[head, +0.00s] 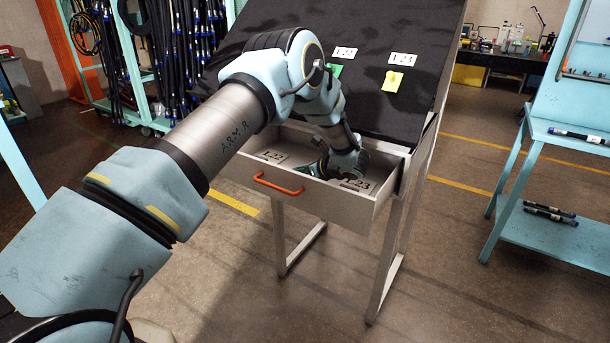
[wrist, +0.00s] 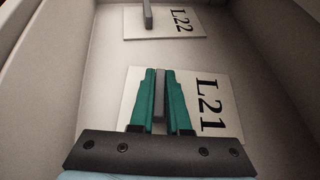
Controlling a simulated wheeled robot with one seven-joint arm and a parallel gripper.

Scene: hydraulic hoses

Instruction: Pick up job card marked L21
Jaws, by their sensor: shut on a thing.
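The job card marked L21 (wrist: 205,105) is a white card with black print and a grey upright tab (wrist: 160,100), in the lower middle of the wrist view. My gripper (wrist: 160,92) has green fingers that are shut on this tab, one on each side. The card looks to be at the floor of the open drawer; whether it is lifted at all I cannot tell. In the head view, my gripper (head: 335,170) reaches down into the drawer (head: 300,200), partly hiding the card (head: 358,184) there.
A second card, L22 (wrist: 170,22), with its own grey tab, lies in the drawer and shows at left in the head view (head: 270,156). Drawer walls stand close around. Above is a sloped black board (head: 390,35) with labels, a green note and a yellow note (head: 392,82).

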